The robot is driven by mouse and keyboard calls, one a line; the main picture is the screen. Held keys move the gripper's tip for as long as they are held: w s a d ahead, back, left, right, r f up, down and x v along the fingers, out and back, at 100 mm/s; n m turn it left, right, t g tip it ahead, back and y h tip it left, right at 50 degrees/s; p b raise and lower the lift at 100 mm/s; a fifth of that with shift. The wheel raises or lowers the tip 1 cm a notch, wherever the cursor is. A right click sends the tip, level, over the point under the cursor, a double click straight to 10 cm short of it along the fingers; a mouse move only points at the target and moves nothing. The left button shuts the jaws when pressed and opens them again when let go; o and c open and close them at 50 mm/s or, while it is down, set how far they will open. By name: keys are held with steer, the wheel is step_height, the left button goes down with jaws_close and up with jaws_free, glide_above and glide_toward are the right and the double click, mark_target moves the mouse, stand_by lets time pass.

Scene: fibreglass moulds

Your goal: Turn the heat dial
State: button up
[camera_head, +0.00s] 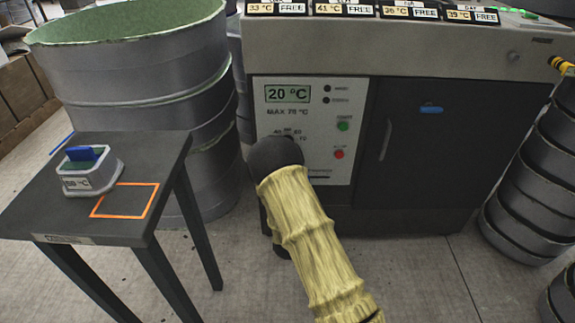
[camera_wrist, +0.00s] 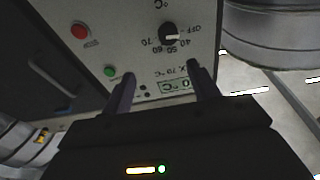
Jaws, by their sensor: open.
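The heat dial (camera_wrist: 168,35) is a round black knob with a white mark on the heater's pale control panel (camera_wrist: 120,20). Its scale reads OFF, 40, 50, 60, 70, and the mark points to the OFF/40 side. In the wrist view the panel appears upside down. My gripper (camera_wrist: 160,77) is open and empty, its two dark fingers apart and facing the panel. The dial lies beyond the fingertips, between their lines, and seems untouched. In the head view my sleeved arm covers the fingers and most of the dial. The display (camera_head: 288,94) reads 20 °C.
A green button (camera_head: 343,126) and a red button (camera_head: 339,154) sit close to the dial. A dark table (camera_head: 110,219) with a small labelled block (camera_head: 88,172) and an orange outline stands at left. Large grey drums (camera_head: 150,75) stand behind it, with stacked grey moulds (camera_head: 530,210) at right.

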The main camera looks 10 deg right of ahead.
step_height(320, 180, down, 6)
steer(key=s+a+n+t+b, duration=0.1)
steer(key=s+t+b, duration=0.1)
steer(key=b, duration=0.1)
steer(key=shift+a+r+t+y, duration=0.25)
steer(key=shift+a+t+y, duration=0.05)
steer(key=shift+t, duration=0.1)
steer(key=shift+w, duration=0.1)
steer(key=p+x, duration=0.3)
steer(key=x, duration=1.4)
steer(key=shift+w, duration=0.2)
